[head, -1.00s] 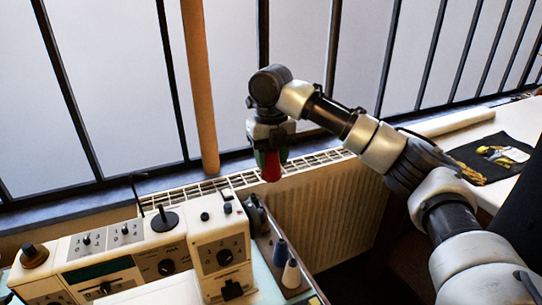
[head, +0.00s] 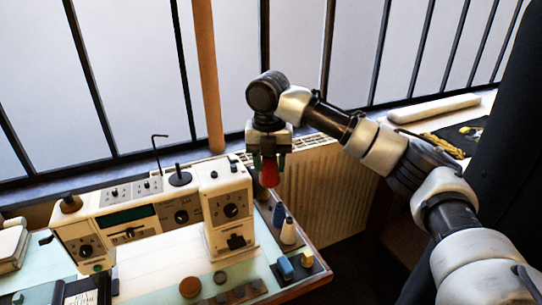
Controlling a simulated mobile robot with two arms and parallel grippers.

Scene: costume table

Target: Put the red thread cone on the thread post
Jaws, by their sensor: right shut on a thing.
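The red thread cone (head: 269,173) hangs below my right gripper (head: 269,150), which is shut on it. Its upper part is hidden between the fingers. The cone is in the air, to the right of the cream sewing machine (head: 228,205). What looks like the thread post (head: 180,177), a short dark pin on a black round base, stands on top of the machine, left of the cone. My left gripper is not in view.
A blue cone (head: 279,214) and a cream cone (head: 288,231) stand on the table right of the machine. A bent black rod (head: 158,152) rises behind the machine. A radiator (head: 325,185) and barred window lie behind.

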